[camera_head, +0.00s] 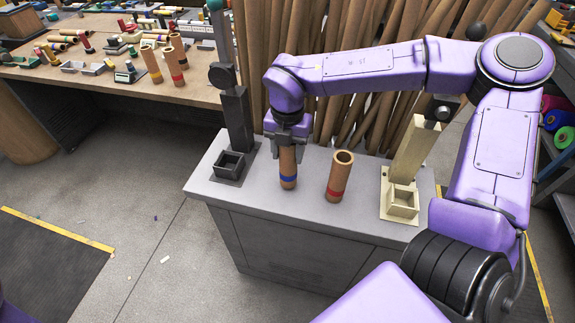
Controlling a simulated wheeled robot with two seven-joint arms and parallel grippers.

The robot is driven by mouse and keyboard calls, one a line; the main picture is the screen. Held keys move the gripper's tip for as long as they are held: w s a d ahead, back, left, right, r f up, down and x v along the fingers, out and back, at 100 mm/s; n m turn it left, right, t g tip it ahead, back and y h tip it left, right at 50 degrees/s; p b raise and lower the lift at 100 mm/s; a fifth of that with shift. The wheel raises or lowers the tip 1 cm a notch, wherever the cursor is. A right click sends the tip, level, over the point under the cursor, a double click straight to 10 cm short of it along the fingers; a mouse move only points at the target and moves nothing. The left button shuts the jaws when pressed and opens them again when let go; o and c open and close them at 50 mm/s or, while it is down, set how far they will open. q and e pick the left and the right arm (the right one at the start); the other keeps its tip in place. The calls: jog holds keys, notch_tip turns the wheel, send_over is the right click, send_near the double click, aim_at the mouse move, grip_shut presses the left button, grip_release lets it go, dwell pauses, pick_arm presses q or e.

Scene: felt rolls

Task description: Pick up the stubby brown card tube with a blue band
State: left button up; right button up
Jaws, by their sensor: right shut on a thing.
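A stubby brown card tube with a blue band (288,168) stands upright in the middle of the grey cabinet top. My right gripper (288,148) points down over it and is shut on its upper end. The tube's top rim is hidden by the gripper. I cannot tell whether its base touches the cabinet top. A second brown tube with a red band (339,176) stands upright just to the right, apart from the held one. My left gripper is not in view.
On the grey cabinet top (250,200), a dark post with a square holder (230,165) stands left and a cream one (401,200) right. Long brown tubes (340,30) lean behind. A wooden bench (110,85) with several tubes is at back left.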

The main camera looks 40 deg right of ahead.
jog(key=shift+r+p, duration=2.15)
jog(key=shift+r, duration=0.6)
